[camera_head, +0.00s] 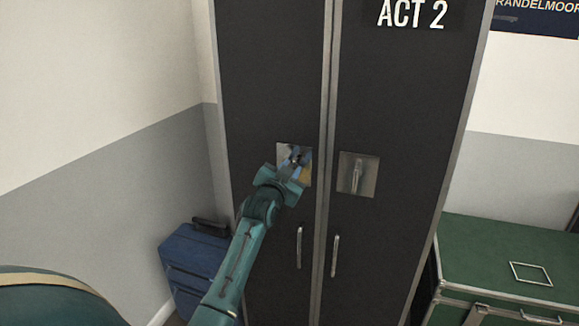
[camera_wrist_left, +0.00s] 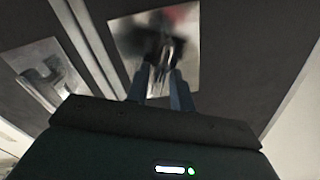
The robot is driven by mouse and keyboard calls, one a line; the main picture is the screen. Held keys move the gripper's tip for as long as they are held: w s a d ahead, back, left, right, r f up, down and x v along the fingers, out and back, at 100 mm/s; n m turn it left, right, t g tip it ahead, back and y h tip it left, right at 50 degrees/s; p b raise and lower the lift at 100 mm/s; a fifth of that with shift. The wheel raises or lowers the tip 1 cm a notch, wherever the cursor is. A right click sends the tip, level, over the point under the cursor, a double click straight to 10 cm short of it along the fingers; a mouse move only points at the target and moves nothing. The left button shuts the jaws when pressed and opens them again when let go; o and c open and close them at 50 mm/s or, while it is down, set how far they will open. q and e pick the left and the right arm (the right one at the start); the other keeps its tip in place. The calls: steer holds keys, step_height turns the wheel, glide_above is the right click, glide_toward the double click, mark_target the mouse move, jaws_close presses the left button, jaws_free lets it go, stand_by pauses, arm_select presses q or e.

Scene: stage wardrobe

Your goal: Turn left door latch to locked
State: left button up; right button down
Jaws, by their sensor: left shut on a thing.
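The left door latch sits on a square metal plate (camera_head: 283,152) on the left door (camera_head: 270,80) of a dark wardrobe. My left gripper (camera_head: 295,160) is at this plate, its fingers shut on the latch handle and covering most of it. In the left wrist view the two fingers (camera_wrist_left: 163,90) reach up to the plate (camera_wrist_left: 188,35), and the handle between them is blurred, so its angle is hard to tell. The right door latch (camera_head: 356,175) stands about upright on its own plate; it also shows in the left wrist view (camera_wrist_left: 45,75). My right gripper is out of view.
Vertical pull handles (camera_head: 299,247) and (camera_head: 335,256) are below the latches, near the seam between the doors. A blue case (camera_head: 195,260) stands at the lower left by the wall. A green trunk (camera_head: 500,255) stands at the right.

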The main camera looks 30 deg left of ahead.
arm_select(q)
steer(key=m+p, duration=0.1)
steer(key=m, duration=0.3)
steer(key=m+p, duration=0.1)
steer(key=m, duration=0.3)
steer(key=m+p, duration=0.1)
steer(key=m, duration=0.4)
steer(key=shift+d+f, duration=0.2)
steer(key=shift+f, duration=0.1)
stand_by(0.3)
steer(key=o, duration=0.7)
steer(key=b+v, duration=0.1)
steer(key=v, duration=1.2)
